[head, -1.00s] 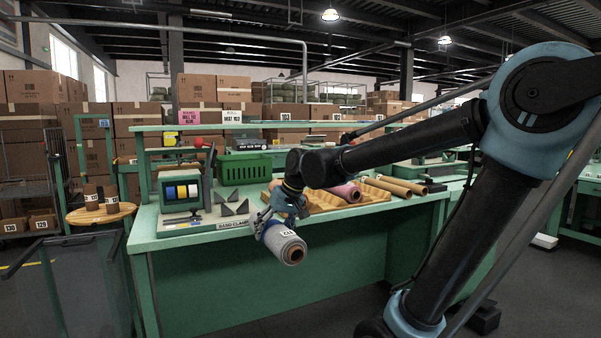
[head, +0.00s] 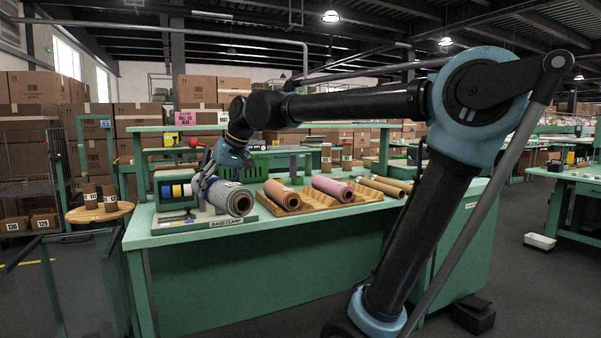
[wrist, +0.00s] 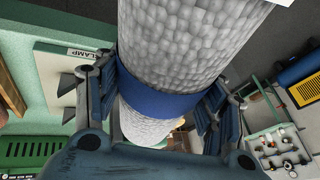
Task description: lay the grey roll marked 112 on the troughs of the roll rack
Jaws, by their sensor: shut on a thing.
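The grey roll (head: 222,194) is in my gripper (head: 208,183), its open end facing the front right. The wrist view shows its pale textured wrap (wrist: 190,35) with a blue band (wrist: 155,97) around it, between the two fingers of my gripper (wrist: 160,100). The number 112 is not readable now. The roll is over the band clamp's base; I cannot tell whether it touches. The tan roll rack (head: 305,208) lies to the right on the bench. A reddish-brown roll (head: 281,193) and a pink roll (head: 331,188) lie in its troughs, with bare troughs between them.
The band clamp (head: 178,192) with coloured spools stands at the bench's left. A green crate (head: 258,165) is behind the roll. Tan tubes (head: 385,186) lie at the rack's right, and upright rolls (head: 336,156) stand behind. A round wooden stool (head: 100,212) is left of the bench.

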